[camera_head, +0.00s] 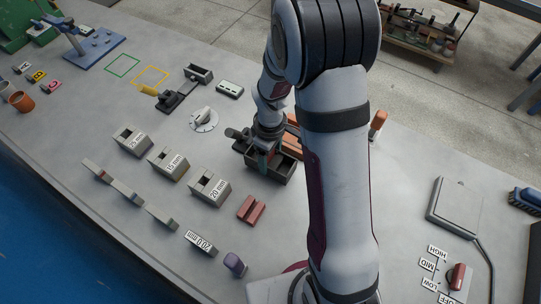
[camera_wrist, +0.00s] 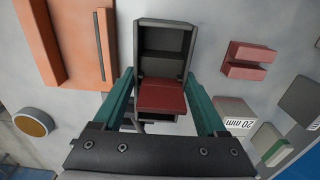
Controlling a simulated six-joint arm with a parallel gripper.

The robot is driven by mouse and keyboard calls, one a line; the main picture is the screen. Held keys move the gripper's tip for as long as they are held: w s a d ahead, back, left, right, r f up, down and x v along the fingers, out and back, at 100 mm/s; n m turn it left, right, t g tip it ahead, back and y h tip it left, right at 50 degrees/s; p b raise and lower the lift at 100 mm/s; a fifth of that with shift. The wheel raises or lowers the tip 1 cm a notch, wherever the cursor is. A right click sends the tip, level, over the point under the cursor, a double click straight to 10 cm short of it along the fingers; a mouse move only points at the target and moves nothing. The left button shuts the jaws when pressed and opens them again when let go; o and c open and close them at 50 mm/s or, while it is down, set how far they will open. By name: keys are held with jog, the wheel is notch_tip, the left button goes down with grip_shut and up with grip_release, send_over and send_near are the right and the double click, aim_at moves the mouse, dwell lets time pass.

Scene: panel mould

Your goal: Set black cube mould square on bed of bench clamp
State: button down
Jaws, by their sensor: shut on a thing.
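The black cube mould (camera_wrist: 165,43) is a dark open box with compartments in the wrist view; it also shows below my gripper in the head view (camera_head: 281,171). A dark red block-like piece (camera_wrist: 163,97) covers its near end. My gripper (camera_wrist: 161,78) is shut across the mould, one teal finger on each side. Its fingers also show over the mould in the head view (camera_head: 264,160). A dark device with a yellow handle (camera_head: 176,98) stands further back left and looks like the bench clamp. My arm and gripper hide part of the mould. I cannot tell whether its underside touches the bench.
An orange tray (camera_wrist: 48,50) lies close beside the mould. A red grooved block (camera_head: 251,209) and the 20 mm block (camera_head: 209,187) stand nearby. A grey-ended part (camera_head: 236,134) is close behind my gripper. A white dial (camera_head: 204,120) lies between the mould and the yellow-handled device.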

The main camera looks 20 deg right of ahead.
jog(key=shift+f, duration=0.6)
jog(key=shift+f, duration=0.1)
grip_release()
notch_tip(320, 180, up, 12)
jog(key=shift+f, duration=0.1)
jog(key=s+a+r+m+y, duration=0.1)
jog(key=s+r+m, duration=0.2)
jog(key=s+m, duration=0.4)
jog(key=s+a+r+m, duration=0.2)
jog(key=s+r+m, duration=0.2)
jog(key=s, duration=1)
jog(key=m, duration=0.3)
jog(key=shift+a+r+m+y, duration=0.2)
jog(key=shift+r+m+y, duration=0.1)
jog(key=shift+y, duration=0.1)
